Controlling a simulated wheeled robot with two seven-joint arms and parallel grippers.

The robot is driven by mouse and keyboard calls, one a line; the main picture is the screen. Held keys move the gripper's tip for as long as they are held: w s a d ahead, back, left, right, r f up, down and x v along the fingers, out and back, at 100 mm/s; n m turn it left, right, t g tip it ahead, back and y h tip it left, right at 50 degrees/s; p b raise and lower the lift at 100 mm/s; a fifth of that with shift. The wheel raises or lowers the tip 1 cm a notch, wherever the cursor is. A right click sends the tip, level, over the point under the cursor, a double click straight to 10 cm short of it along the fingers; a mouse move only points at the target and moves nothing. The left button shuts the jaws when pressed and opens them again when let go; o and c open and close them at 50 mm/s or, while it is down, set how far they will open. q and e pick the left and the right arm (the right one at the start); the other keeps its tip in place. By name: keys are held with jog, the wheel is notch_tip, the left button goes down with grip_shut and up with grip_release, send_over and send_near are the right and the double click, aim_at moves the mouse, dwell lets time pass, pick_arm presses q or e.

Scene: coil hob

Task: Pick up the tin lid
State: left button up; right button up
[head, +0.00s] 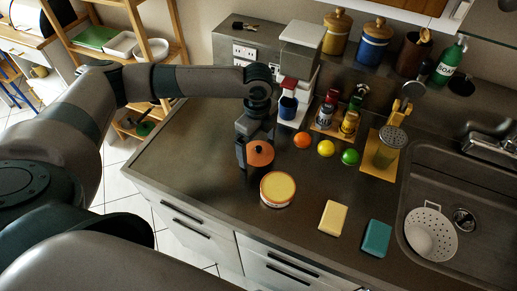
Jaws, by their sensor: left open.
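A copper-coloured round lid (261,157) with a black knob sits near the left part of the steel counter; what it rests on is mostly hidden. In front of it and to its right stands a low round tin (277,189) with a pale yellow top and reddish rim. I cannot tell for certain which of these is the tin lid. My left gripper (254,148) points down at the copper lid, with its fingers open close around or just behind the knob. Whether it touches the lid is unclear. My right gripper is not in view.
An orange (302,140), a lemon (326,148) and a lime (350,157) lie to the right. A coffee machine (299,70) stands behind. A yellow sponge (332,218) and teal sponge (376,238) lie before the sink (480,187). The front-left counter is clear.

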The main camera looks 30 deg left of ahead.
aim_at(258, 146)
pick_arm(q)
jog(key=shift+f, duration=0.15)
dwell(0.3)
jog(key=c, duration=1.1)
jog(key=shift+r+b, duration=0.45)
jog(key=shift+r, duration=0.2)
notch_tip(258, 146, up, 2)
jog(key=shift+r+b, duration=0.1)
jog(key=shift+b, duration=0.5)
jog(key=s+d+r+b, duration=0.1)
jog(key=d+r, duration=0.1)
jog(key=d, duration=0.1)
jog(key=s+d+r+b, duration=0.1)
jog(key=s+d+r, duration=0.1)
jog(key=d+r, duration=0.1)
jog(key=s+d+r+b, duration=0.1)
jog(key=d+r, duration=0.1)
jog(key=d, duration=0.2)
jog(key=shift+s+d+r, duration=0.25)
jog(key=shift+s+d, duration=0.1)
